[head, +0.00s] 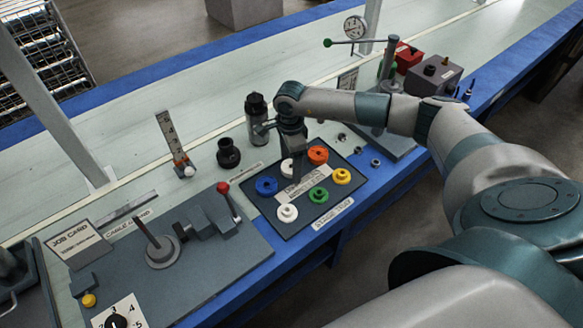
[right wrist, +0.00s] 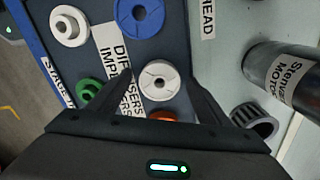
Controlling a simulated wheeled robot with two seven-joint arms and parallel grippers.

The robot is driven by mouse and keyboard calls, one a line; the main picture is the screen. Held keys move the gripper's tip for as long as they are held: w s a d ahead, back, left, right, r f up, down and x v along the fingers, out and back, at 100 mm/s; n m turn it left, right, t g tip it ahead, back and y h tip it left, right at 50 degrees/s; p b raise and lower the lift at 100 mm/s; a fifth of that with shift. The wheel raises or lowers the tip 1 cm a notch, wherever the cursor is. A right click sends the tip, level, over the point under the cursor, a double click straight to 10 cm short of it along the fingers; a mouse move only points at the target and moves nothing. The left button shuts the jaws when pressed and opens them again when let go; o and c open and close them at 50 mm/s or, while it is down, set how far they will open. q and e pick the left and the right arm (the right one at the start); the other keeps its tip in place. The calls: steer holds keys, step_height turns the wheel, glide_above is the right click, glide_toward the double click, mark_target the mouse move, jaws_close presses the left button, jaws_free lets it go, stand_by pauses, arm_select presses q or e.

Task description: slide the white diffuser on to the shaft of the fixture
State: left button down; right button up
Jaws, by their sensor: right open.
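Two white ring parts lie on the dark mat. One (head: 287,168) is in the back row and shows as a flat disc (right wrist: 158,80) in the right wrist view. The other (head: 287,213), with a raised hub (right wrist: 70,26), is at the front left corner. My right gripper (head: 297,179) points down over the mat. Its open fingers (right wrist: 160,76) appear on either side of the back-row white disc; I cannot tell whether they touch it. The fixture shaft (head: 147,231) rises tilted from a round grey base (head: 162,252) on the left plate. My left gripper is out of view.
Blue (head: 265,185), orange (head: 317,155), green (head: 318,195) and yellow (head: 341,176) rings share the mat (head: 267,206). A dark bottle-like motor (head: 257,118) and black cup (head: 228,153) stand behind. A red-knobbed lever (head: 228,200) stands between mat and shaft.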

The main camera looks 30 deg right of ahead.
steer(key=c, duration=1.1)
